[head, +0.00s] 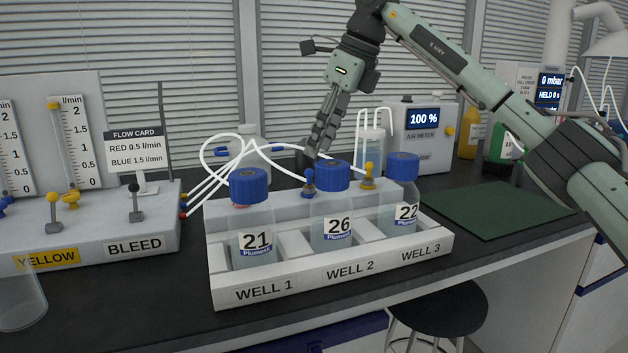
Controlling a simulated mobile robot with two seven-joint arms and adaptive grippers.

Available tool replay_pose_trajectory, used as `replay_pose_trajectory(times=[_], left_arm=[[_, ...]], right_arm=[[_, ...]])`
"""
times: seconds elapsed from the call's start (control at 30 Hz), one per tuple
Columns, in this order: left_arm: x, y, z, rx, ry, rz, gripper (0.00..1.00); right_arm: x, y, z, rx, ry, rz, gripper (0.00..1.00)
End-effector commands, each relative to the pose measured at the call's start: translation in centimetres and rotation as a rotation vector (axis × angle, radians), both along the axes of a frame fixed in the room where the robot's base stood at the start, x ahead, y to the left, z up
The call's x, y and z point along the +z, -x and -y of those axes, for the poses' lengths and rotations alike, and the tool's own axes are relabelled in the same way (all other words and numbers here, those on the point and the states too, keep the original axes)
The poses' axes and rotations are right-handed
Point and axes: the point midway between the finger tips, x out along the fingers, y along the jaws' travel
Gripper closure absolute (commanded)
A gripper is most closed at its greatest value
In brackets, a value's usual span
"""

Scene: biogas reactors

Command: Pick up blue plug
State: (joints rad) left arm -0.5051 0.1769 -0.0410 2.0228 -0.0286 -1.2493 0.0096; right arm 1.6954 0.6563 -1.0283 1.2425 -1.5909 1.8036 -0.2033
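The blue plug (308,184) stands upright on the white rack's back ledge, between bottles 21 and 26. My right gripper (317,153) points down just above it, fingertips close to the plug's top. Its fingers show nearly edge-on and look close together; I cannot tell their opening or whether they touch the plug. The plug's lower part is close to bottle 26. My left gripper is not in view.
The white rack (330,286) holds blue-capped bottles 21 (252,225), 26 (333,210) and 22 (400,195). A yellow plug (369,175) stands on the back ledge. White tubes (215,150) loop behind. A green mat (490,209) lies clear at right.

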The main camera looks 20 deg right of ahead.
Motion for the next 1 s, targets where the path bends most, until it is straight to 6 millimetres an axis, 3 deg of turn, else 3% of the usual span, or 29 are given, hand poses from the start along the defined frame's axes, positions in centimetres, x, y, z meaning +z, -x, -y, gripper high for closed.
replay_pose_trajectory(times=[0.5, 0.77, 1.0], left_arm=[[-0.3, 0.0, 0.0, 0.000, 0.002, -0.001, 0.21], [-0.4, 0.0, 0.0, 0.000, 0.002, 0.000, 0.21], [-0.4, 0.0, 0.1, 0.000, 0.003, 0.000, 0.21]], right_arm=[[-6.1, -1.6, -1.0, 0.000, 0.001, -0.004, 0.61], [-6.6, -1.8, -1.2, -0.001, 0.000, 0.000, 0.61], [-6.6, -1.8, -1.2, -0.001, 0.000, 0.000, 0.89]])
